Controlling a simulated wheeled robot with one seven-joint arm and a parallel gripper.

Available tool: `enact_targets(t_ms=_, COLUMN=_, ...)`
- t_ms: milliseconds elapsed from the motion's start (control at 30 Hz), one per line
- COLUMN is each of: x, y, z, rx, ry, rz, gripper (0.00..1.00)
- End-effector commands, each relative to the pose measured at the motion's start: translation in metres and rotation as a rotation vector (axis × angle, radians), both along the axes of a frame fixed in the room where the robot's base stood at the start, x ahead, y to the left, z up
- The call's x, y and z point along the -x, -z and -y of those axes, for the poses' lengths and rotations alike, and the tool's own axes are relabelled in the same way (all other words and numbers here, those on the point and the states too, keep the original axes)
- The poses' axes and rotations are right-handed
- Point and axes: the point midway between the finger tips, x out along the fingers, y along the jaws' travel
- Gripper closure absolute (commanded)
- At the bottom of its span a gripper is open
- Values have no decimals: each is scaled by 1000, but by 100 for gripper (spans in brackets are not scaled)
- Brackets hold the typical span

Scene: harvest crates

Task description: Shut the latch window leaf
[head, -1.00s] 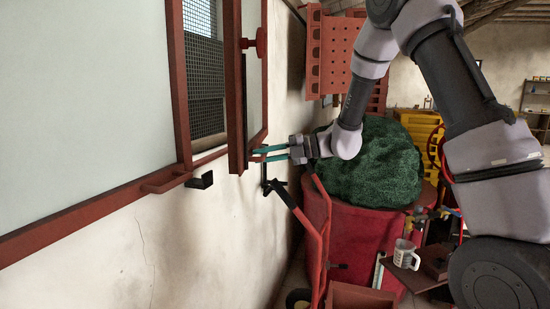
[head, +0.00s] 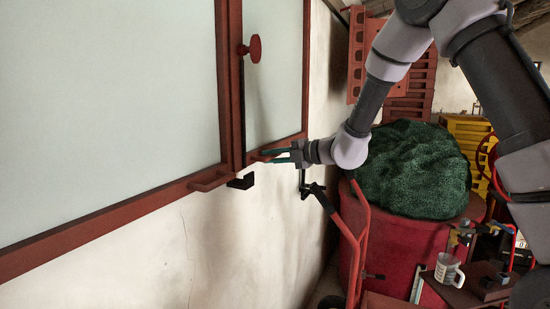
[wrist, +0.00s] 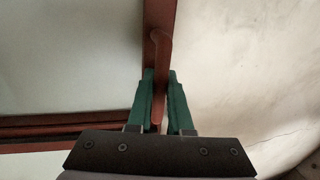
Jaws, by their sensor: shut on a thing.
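The right window leaf (head: 276,80) has a frosted pane in a red frame. In the head view it lies about in line with the left leaf, whose pane (head: 110,90) is at the left. A red round latch knob (head: 252,49) sticks out from its left stile. My gripper (head: 270,156) is at the leaf's bottom rail, with its green fingers reaching left. In the wrist view the fingers (wrist: 160,80) are shut on either side of a red handle (wrist: 159,45). Whether a small gap remains at the leaf's edge, I cannot tell.
A red handle (head: 210,181) and a black bracket (head: 241,182) stick out below the left leaf. A red hand truck (head: 360,240), a red bin (head: 415,255) with a green heap (head: 415,170) and a mug (head: 447,270) stand to the right.

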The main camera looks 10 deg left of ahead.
Motion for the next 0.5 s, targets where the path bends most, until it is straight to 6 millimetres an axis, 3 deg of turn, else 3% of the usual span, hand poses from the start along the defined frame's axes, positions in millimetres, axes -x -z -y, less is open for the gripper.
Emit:
enact_targets(t_ms=67, x=1, y=-4, z=-4, rx=-9, ry=-4, rz=3, gripper=100)
enact_targets(t_ms=100, x=1, y=-3, z=-4, rx=-9, ry=-5, rz=3, gripper=66)
enact_targets(t_ms=133, x=1, y=-3, z=-4, rx=-8, ry=-5, rz=2, gripper=55)
enact_targets(t_ms=500, x=2, y=-3, z=0, rx=-5, ry=-4, rz=1, gripper=53)
